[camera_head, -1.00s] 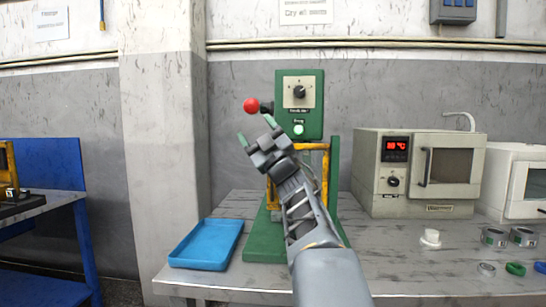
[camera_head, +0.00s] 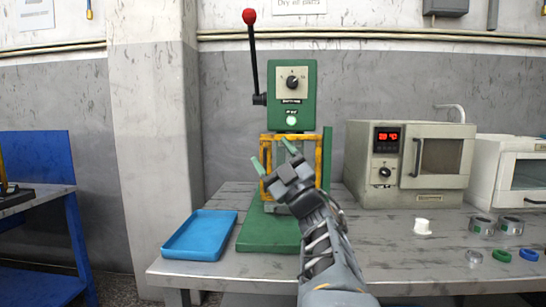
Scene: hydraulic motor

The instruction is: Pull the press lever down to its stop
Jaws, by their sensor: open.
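The press (camera_head: 291,100) is a green machine with a dial, a lit button and a yellow frame below. Its black lever (camera_head: 255,62) stands nearly upright at the left side of the green head, with a red ball knob (camera_head: 249,16) at the top. My gripper (camera_head: 274,156) is open and empty, its green-tipped fingers pointing up and left in front of the yellow frame. It is well below the knob and appears apart from the lever. My gripper and arm hide part of the frame and the press's working space.
A blue tray (camera_head: 166,252) lies left of the press's green base. An oven (camera_head: 358,165) with a red display stands to the right. A white part (camera_head: 422,226) and several rings lie on the right of the grey table (camera_head: 400,272). Space left of the lever looks clear.

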